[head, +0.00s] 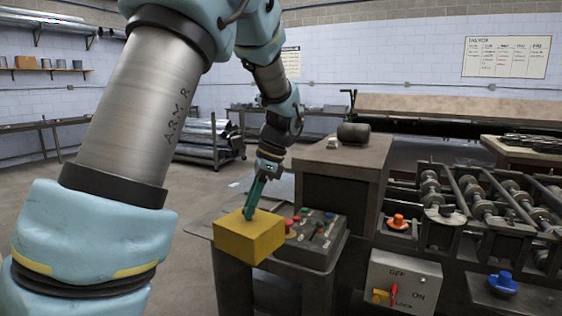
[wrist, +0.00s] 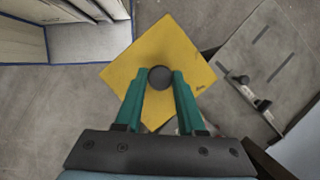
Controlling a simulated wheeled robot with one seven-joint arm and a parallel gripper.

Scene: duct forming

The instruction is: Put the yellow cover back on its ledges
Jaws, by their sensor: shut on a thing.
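The yellow cover (head: 247,240) is a box-like piece, held roughly level beside the control box in the head view. My gripper (head: 250,212) comes down on its top from above. In the wrist view the green fingers of my gripper (wrist: 159,82) are closed on the round dark knob in the middle of the yellow cover (wrist: 150,52). The cover looks turned at an angle there, with floor around it. I cannot make out the ledges for certain in either view.
A control box (head: 318,240) with coloured knobs stands close right of the cover. Further right is the roller machine (head: 470,205) with exposed shafts, an orange knob (head: 398,221) and a blue knob (head: 503,282). A grey switch box (head: 402,282) with a red lever hangs in front.

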